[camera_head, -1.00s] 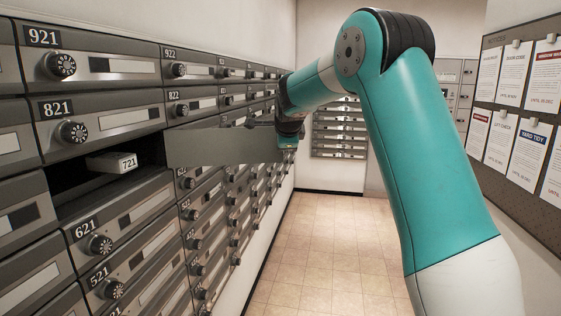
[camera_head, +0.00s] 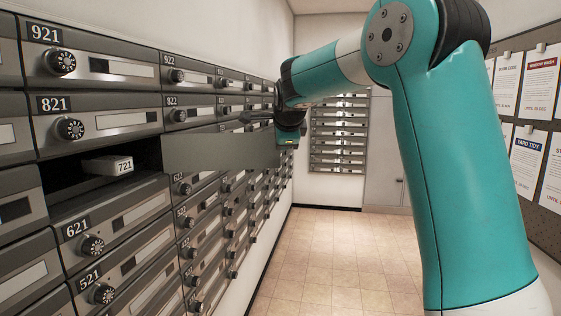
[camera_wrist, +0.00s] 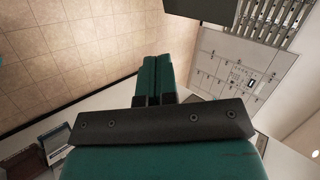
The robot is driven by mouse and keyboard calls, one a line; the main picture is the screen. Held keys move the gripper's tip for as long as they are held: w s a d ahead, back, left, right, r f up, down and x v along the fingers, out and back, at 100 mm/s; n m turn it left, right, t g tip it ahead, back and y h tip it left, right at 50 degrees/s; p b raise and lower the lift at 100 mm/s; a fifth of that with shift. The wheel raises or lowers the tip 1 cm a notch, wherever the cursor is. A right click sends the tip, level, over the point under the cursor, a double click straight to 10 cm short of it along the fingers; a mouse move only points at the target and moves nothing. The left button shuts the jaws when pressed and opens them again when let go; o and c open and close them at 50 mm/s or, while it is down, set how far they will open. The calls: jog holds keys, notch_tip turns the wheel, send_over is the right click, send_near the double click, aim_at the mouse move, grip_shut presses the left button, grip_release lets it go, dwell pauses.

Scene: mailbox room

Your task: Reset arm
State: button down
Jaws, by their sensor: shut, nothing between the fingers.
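My gripper (camera_wrist: 157,65) shows in the wrist view with its two teal fingers together and nothing between them. In the head view my teal arm reaches forward from the right and bends left, with its wrist end beside the far edge of an open grey mailbox door (camera_head: 220,148). The fingertips are hard to make out there, and I cannot tell whether the gripper touches the door. The door belongs to the open compartment (camera_head: 60,176) below box 821.
A wall of grey numbered mailboxes (camera_head: 105,129) with round dials runs along the left. Another mailbox bank (camera_head: 338,150) stands on the far wall. A notice board with papers (camera_head: 528,155) is at right. The tiled floor (camera_head: 330,255) is clear along the middle.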

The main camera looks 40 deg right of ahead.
jog(key=d+b+v, duration=0.1)
jog(key=v, duration=0.5)
jog(key=s+a+f+n+g+y, duration=0.1)
jog(key=s+a+f+n+y, duration=0.1)
jog(key=s+a+f+n, duration=0.25)
jog(key=s+a+f+n+y, duration=0.1)
jog(key=a+f+n, duration=0.2)
jog(key=a+n, duration=0.35)
jog(key=s+a+f+n+g+y, duration=0.1)
jog(key=s+a+f+n+y, duration=0.15)
jog(key=a, duration=0.45)
jog(key=s+a+f+n+g+y, duration=0.1)
jog(key=s+a+f+n+g, duration=0.1)
jog(key=s, duration=0.5)
jog(key=s+a+f+n+g+y, duration=0.1)
jog(key=s+a+f+n+g, duration=0.1)
jog(key=s+a+f+n, duration=0.3)
jog(key=s+a+f+n+g+y, duration=0.1)
jog(key=s+a+f+n+g, duration=0.1)
jog(key=s+a+n, duration=0.4)
jog(key=s+f+n, duration=0.1)
jog(key=s+n, duration=0.3)
jog(key=s, duration=0.1)
jog(key=shift+f, duration=0.25)
jog(key=shift+s+a+n, duration=0.1)
jog(key=shift+s+n, duration=0.05)
jog(key=shift+n, duration=0.1)
